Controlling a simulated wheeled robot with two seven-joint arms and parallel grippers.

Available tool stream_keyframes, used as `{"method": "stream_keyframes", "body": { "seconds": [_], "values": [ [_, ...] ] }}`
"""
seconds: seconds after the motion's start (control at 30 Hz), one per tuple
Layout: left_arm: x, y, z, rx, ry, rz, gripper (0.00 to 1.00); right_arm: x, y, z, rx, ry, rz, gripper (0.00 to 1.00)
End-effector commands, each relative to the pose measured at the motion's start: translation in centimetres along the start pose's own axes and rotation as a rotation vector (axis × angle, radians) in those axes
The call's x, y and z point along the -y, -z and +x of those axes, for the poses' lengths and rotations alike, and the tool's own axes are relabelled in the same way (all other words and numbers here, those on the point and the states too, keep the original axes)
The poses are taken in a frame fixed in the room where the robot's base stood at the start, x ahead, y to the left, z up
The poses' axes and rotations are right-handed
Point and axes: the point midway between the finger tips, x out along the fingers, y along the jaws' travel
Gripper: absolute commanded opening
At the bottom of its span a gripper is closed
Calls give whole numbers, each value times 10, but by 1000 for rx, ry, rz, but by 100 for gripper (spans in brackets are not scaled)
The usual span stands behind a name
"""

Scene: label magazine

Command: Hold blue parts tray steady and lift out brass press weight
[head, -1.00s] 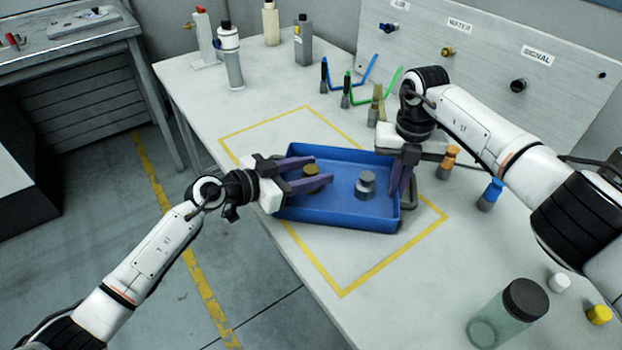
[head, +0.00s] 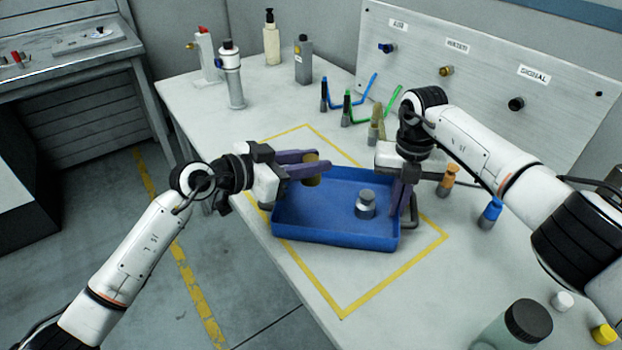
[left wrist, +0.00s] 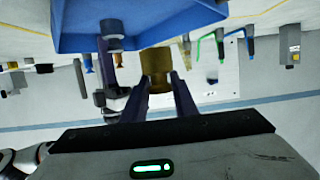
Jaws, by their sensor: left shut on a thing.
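The brass press weight (head: 312,170) is between the purple fingers of my left gripper (head: 316,164), which is shut on it. It is held above the left part of the blue parts tray (head: 330,240), clear of the tray floor. The left wrist view also shows the brass press weight (left wrist: 155,62) between the fingertips, with the tray (left wrist: 75,42) beyond. My right gripper (head: 402,192) points down at the tray's right wall, by the grey handle, and looks shut on that wall. Its fingertips are partly hidden.
A grey metal weight (head: 366,205) stands in the tray's right half. The tray lies within a yellow outline (head: 390,287) on the table. An orange-topped part (head: 447,180) and a blue-topped part (head: 490,212) stand right of my right gripper. A jar (head: 520,325) stands at the front right.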

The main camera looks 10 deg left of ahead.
Motion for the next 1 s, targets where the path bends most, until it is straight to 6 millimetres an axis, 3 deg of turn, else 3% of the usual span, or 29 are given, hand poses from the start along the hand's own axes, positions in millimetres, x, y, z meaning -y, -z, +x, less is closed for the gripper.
{"method": "stream_keyframes", "body": {
  "seconds": [0.13, 0.43, 0.6, 0.87, 1.0],
  "values": [
    [0, 18, -5, -4, -1, 2, 0, 0, 0, 0, 1, 0, 0, 0],
    [0, 21, -6, -3, -1, 0, 0, 0, 0, 0, 1, -1, 0, 0],
    [0, 21, -6, -3, -1, 0, 0, 0, 0, 0, 1, -1, 0, 25],
    [0, 21, -6, -3, -1, 0, 0, 0, 0, -1, 1, 0, 0, 25],
    [0, 21, -6, -3, -1, 0, 0, 0, -1, -13, 3, -1, 1, 25]
  ]
}}
